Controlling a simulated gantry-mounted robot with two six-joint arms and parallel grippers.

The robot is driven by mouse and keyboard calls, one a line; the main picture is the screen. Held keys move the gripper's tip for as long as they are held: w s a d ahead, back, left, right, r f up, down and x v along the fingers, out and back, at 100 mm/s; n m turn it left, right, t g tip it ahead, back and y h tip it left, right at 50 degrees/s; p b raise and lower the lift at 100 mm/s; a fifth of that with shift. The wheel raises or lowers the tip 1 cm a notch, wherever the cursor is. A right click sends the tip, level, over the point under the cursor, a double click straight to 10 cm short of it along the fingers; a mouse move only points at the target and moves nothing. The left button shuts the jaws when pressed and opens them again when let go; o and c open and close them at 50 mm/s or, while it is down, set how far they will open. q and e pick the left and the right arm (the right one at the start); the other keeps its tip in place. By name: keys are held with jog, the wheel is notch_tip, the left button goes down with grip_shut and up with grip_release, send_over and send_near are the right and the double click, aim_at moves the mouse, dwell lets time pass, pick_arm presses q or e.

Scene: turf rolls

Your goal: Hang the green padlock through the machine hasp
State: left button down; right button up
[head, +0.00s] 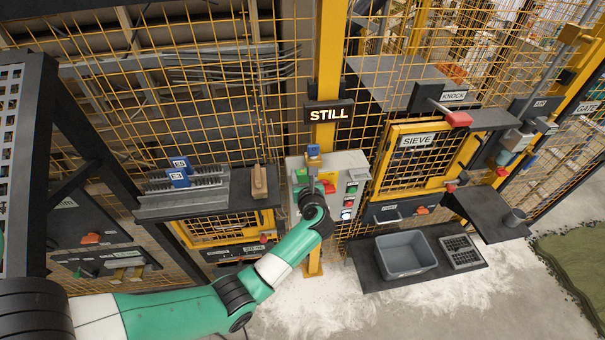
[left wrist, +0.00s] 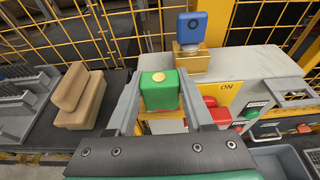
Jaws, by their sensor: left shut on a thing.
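The green padlock (left wrist: 159,92) is between the fingers of my left gripper (left wrist: 158,88) in the left wrist view, with a round brass spot on its face and brass-coloured metal below it. My left gripper is shut on it, in front of the grey control box (head: 357,180). In the head view, my left wrist covers part of the box front. The machine hasp cannot be made out clearly, so I cannot tell whether the padlock touches it. My right gripper is in neither view.
A blue block on a brass base (left wrist: 191,34) stands on top of the box. A red switch (left wrist: 214,108) sits beside the padlock. A shelf at left holds a tan wooden block (left wrist: 80,98) and blue-tagged racks (head: 180,178). A grey bin (head: 405,272) stands lower right.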

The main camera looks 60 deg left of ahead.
pick_arm(q)
jog(key=shift+f, duration=0.35)
jog(key=shift+c, duration=1)
grip_release()
jog(key=v, duration=1.1)
jog(key=shift+d+r, duration=0.2)
jog(key=shift+d, duration=0.05)
jog(key=shift+s, duration=0.15)
